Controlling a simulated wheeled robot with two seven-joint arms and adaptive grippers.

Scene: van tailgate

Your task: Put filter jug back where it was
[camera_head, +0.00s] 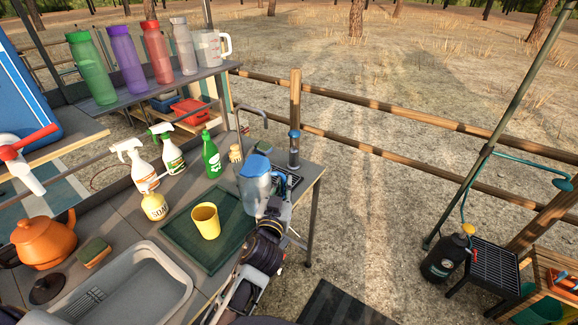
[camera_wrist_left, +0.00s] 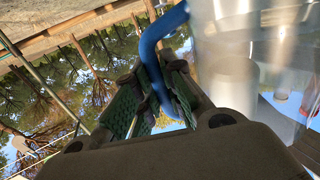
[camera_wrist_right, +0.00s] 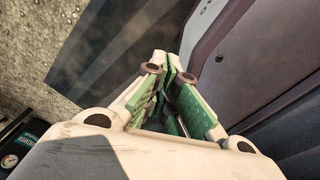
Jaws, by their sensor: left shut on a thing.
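The filter jug (camera_head: 254,190) is clear with a blue lid and a blue handle. It is upright at the right edge of the green mat (camera_head: 190,250); I cannot tell whether its base touches anything. My left gripper (camera_head: 277,190) is shut on the jug's handle, and the left wrist view shows the blue handle (camera_wrist_left: 150,48) between its green pads, with the clear body (camera_wrist_left: 240,70) beside it. My right gripper (camera_wrist_right: 170,82) looks shut and empty in the right wrist view; it is out of the head view.
A yellow cup (camera_head: 206,221) stands on the mat. A green bottle (camera_head: 211,157), spray bottles (camera_head: 140,163) and a soap bottle (camera_head: 154,206) stand left of the jug. A blue-capped bottle (camera_head: 294,150) and tap (camera_head: 252,112) are behind it. Several bottles line the shelf (camera_head: 155,92) above.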

